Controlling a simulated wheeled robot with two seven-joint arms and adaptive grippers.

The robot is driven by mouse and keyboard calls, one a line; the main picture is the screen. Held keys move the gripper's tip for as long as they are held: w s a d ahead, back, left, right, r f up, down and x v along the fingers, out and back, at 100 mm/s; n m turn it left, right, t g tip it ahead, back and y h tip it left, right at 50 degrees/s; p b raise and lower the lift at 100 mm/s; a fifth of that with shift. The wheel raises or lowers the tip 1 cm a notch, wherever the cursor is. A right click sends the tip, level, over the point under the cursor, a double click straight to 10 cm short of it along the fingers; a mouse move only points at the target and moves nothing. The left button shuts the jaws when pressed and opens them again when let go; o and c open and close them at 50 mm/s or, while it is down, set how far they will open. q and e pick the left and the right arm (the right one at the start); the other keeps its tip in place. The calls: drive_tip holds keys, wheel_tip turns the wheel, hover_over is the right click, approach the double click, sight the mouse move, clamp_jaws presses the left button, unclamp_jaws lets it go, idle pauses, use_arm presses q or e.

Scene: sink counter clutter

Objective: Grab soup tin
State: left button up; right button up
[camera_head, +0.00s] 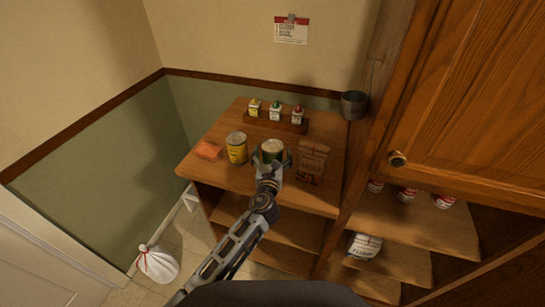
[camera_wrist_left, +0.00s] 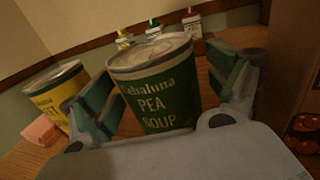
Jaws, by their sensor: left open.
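The soup tin (camera_wrist_left: 155,88) is green with white "PEA SOUP" lettering and a silver lid. It stands upright on the wooden counter. In the head view only the top part of the soup tin (camera_head: 272,147) shows above my gripper. My left gripper (camera_head: 273,158) is open, with a finger on each side of the tin. In the left wrist view the gripper's fingers (camera_wrist_left: 165,95) flank the tin, with a gap visible on the right. Whether the left finger touches it I cannot tell. My right gripper is not in view.
A yellow tin (camera_head: 237,148) and an orange block (camera_head: 208,151) stand left of the soup tin. A brown paper bag (camera_head: 312,160) stands close on the right. Behind is a wooden rack (camera_head: 262,121) with three small bottles. A tall cabinet (camera_head: 470,100) rises at the right.

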use_arm(q)
drive_tip(key=shift+w, duration=0.1)
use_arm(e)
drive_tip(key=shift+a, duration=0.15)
use_arm(q)
drive_tip(key=c, duration=0.4)
drive_tip(key=shift+r, duration=0.1)
drive_tip(key=c, duration=1.1)
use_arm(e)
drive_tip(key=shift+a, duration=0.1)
use_arm(q)
drive_tip(key=shift+r, duration=0.85)
wheel_tip(320, 180, up, 7)
drive_tip(key=shift+f+p, duration=0.15)
drive_tip(key=shift+p, duration=0.85)
drive_tip(key=shift+r, duration=0.8)
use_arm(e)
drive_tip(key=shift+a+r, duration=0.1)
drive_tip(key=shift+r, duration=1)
